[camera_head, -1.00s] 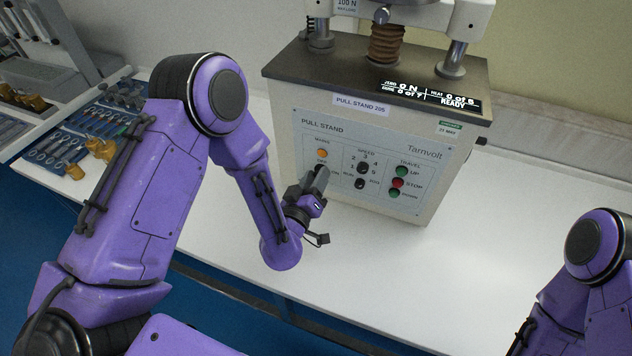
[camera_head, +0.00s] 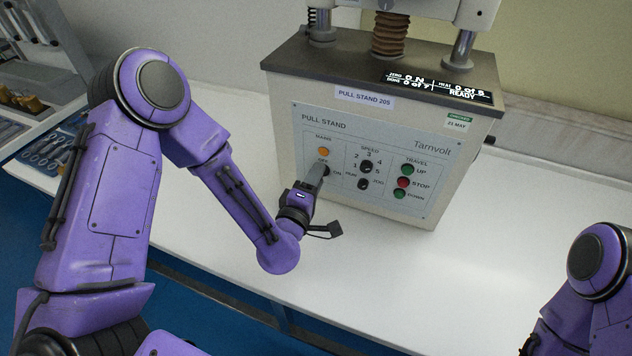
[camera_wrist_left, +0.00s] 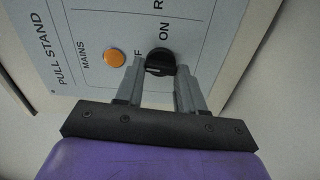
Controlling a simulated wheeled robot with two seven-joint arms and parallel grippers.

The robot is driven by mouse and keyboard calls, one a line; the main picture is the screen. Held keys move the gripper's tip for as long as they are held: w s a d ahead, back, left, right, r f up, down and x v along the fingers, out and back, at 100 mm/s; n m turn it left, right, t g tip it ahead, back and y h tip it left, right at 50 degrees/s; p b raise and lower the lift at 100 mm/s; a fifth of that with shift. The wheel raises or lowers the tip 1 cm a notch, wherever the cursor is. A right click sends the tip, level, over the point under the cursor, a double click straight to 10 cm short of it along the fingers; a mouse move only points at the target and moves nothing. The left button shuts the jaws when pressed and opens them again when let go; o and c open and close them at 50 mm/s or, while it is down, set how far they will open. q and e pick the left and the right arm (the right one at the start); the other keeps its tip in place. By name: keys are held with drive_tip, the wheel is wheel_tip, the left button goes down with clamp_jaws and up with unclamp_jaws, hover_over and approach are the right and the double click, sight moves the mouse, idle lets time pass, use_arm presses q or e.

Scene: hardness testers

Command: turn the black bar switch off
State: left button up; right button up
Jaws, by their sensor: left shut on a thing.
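The black bar switch (camera_wrist_left: 160,61) sits on the grey panel of the pull stand, between the OFF and ON marks, beside the orange MAINS lamp (camera_wrist_left: 114,59). My left gripper (camera_wrist_left: 158,71) has a finger on either side of the switch and is shut on it in the left wrist view. In the head view, my left gripper (camera_head: 321,170) reaches up to the MAINS section of the panel, and its fingers cover much of the switch. The OFF label is partly hidden by a finger. The bar's exact angle is hard to tell. My right gripper is not in view.
To the right on the panel are the speed knob (camera_head: 366,167), a smaller run/jog knob (camera_head: 363,184), the green UP button (camera_head: 408,170), red STOP button (camera_head: 403,183) and green DOWN button (camera_head: 398,194). The display (camera_head: 440,84) reads READY. The white bench in front is clear.

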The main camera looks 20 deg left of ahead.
use_arm(q)
drive_tip(key=shift+n, duration=0.6)
drive_tip(key=o, duration=1)
drive_tip(key=shift+o, duration=0.2)
drive_tip(key=s+p, duration=0.2)
drive_tip(key=s, duration=0.8)
drive_tip(key=shift+s, duration=0.3)
